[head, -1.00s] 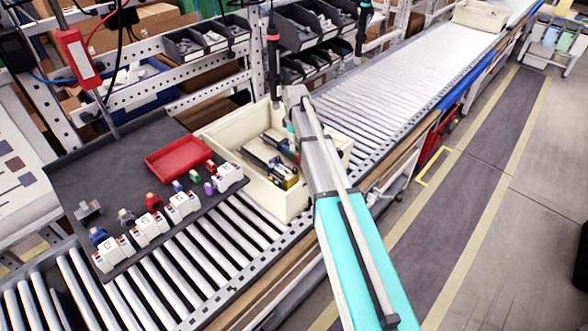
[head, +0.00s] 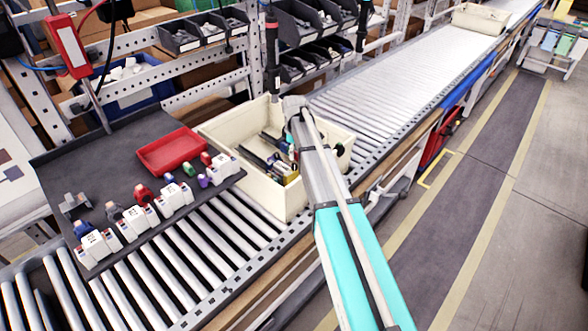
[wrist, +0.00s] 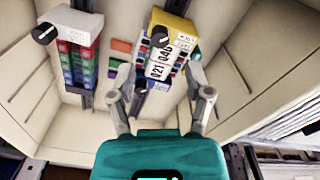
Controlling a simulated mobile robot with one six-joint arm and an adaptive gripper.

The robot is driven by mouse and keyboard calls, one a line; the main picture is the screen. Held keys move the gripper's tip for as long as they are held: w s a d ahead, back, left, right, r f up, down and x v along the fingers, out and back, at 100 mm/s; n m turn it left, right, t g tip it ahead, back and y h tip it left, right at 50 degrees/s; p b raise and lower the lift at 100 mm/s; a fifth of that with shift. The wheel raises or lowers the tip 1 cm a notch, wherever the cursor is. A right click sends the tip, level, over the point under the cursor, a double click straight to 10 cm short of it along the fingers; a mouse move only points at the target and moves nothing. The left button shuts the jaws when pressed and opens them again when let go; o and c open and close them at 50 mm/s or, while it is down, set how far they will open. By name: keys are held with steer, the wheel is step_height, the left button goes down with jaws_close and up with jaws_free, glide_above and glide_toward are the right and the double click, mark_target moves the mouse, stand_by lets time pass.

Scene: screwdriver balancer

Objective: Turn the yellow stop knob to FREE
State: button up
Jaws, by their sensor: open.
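In the wrist view a unit with a yellow housing (wrist: 172,25) stands in the cream crate, with a black knob (wrist: 159,37) on its front. White labels with black print sit below the knob; I cannot read the knob's setting. A second unit, white and red (wrist: 72,38), stands to its left with its own black knob (wrist: 44,33). I see no separate yellow stop knob. My gripper (wrist: 156,72) is open, its fingers either side of the yellow unit's lower part in the picture; contact cannot be told. In the head view my arm hides the gripper.
The cream crate (head: 228,149) sits on the roller conveyor (head: 405,85). A dark tray (head: 95,150) with a red bin (head: 170,150) and several small modules is to its left. Two tools hang above (head: 272,55).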

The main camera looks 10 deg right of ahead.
mark_target(294, 164)
steer(key=shift+f+b, duration=2.8)
steer(key=shift+f, duration=0.35)
jaws_close()
